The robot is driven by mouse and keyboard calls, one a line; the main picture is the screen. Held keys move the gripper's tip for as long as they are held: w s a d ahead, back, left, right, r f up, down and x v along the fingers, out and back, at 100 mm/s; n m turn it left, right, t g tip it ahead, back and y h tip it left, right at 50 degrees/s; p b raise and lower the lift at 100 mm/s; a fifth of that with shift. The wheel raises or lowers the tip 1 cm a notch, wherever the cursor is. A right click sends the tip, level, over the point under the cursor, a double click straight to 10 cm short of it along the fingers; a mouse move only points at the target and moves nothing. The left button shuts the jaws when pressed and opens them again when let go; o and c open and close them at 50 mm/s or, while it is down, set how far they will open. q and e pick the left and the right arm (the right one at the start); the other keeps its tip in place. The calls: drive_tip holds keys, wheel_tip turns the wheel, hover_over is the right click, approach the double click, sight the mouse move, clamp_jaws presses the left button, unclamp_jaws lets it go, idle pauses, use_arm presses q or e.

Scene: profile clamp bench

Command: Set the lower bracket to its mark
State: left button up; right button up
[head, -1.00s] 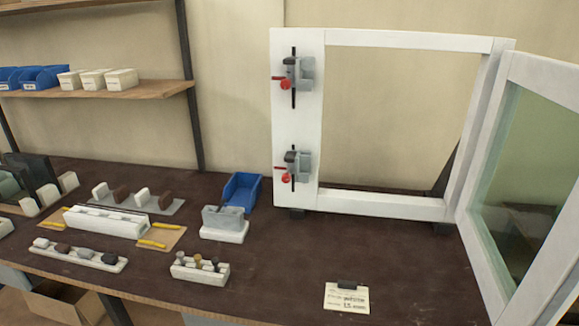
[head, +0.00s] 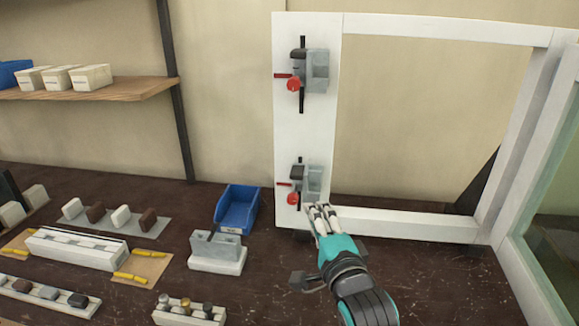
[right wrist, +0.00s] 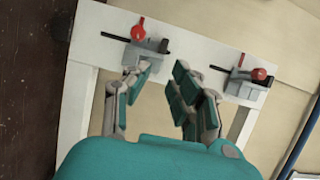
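The lower bracket (head: 313,178) is a grey block with a red knob, on a black vertical rail low on the white frame's left panel (head: 291,135). The lower bracket also shows in the right wrist view (right wrist: 144,50), where the picture is turned on its side. My right gripper (head: 321,209) is open, its fingertips just below and right of the lower bracket. In the right wrist view the gripper (right wrist: 162,72) has empty space between its fingers, and one fingertip is close to the bracket; contact cannot be told. I cannot make out a mark. My left gripper is out of view.
A matching upper bracket (head: 315,70) sits higher on the panel. A glass door (head: 560,215) stands open at the right. A blue bin (head: 237,210) and a grey-and-white block (head: 217,253) stand left of the frame. Trays of small parts fill the table's left side.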

drive_tip(key=p, duration=0.1)
approach(298, 178)
drive_tip(key=w, duration=0.3)
drive_tip(key=w+a+p, duration=0.1)
drive_tip(key=w, duration=0.4)
drive_tip(key=shift+a, duration=0.25)
drive_tip(key=shift+w+a+f, duration=0.1)
drive_tip(key=shift+w+a, duration=0.15)
drive_tip(key=shift+w, duration=0.8)
drive_tip(key=shift+w+a+p, duration=0.1)
drive_tip(key=shift+w+p, duration=0.2)
drive_tip(key=shift+w, duration=0.25)
clamp_jaws()
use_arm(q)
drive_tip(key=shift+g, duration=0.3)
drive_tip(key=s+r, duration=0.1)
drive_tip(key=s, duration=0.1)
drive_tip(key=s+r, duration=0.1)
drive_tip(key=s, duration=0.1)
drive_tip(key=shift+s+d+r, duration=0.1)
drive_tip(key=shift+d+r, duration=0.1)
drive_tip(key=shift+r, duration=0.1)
